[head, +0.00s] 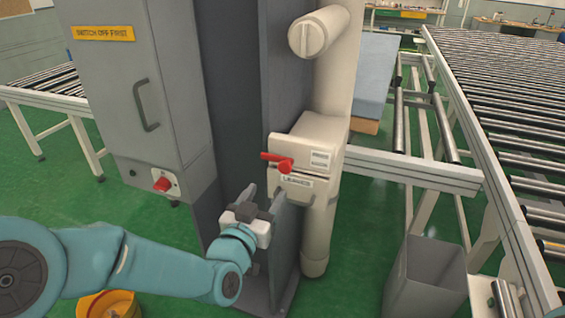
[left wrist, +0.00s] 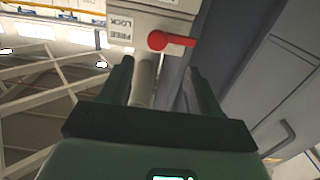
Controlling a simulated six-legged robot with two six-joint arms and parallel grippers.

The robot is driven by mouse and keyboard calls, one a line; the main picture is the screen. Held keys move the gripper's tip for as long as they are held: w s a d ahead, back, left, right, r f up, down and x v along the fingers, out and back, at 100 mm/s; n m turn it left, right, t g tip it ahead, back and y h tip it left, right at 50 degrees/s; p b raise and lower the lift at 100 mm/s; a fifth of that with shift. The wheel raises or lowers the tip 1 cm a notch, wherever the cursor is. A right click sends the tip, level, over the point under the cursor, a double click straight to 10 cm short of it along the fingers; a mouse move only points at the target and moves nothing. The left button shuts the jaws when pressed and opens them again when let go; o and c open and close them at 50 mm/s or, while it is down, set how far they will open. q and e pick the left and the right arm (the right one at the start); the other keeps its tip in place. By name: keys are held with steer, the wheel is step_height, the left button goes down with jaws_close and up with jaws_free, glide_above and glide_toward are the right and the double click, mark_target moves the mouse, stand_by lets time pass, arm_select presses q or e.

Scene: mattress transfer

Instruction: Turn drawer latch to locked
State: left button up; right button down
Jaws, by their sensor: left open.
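The red latch (head: 272,157) is on the front of a cream drawer box (head: 312,135) fixed to a cream pipe. Its lever lies about level, pointing left from its round pivot. In the left wrist view, the latch (left wrist: 170,42) is beyond the fingertips, beside an upside-down label reading FREE and LOCK (left wrist: 119,27). My left gripper (head: 264,193) is open, below the latch and apart from it. Its two fingers also show in the left wrist view (left wrist: 158,68), with nothing between them. My right gripper is not in view.
A grey cabinet (head: 135,85) with a handle and a red switch (head: 162,184) stands left. A grey bin (head: 428,275) and a roller conveyor (head: 500,100) are at right. A yellow bucket (head: 108,303) is on the floor beneath my left arm.

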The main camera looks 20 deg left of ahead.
mark_target(285, 170)
arm_select(q)
steer(key=w, duration=0.2)
steer(key=w+p, duration=0.1)
steer(key=w, duration=0.5)
steer(key=shift+w+d+p, duration=0.1)
steer(key=shift+d+p, duration=0.2)
steer(key=shift+p, duration=0.1)
steer(key=shift+w, duration=0.35)
steer(key=shift+w+d+f, duration=0.15)
steer(key=shift+w, duration=0.65)
steer(key=shift+s, duration=0.15)
jaws_close()
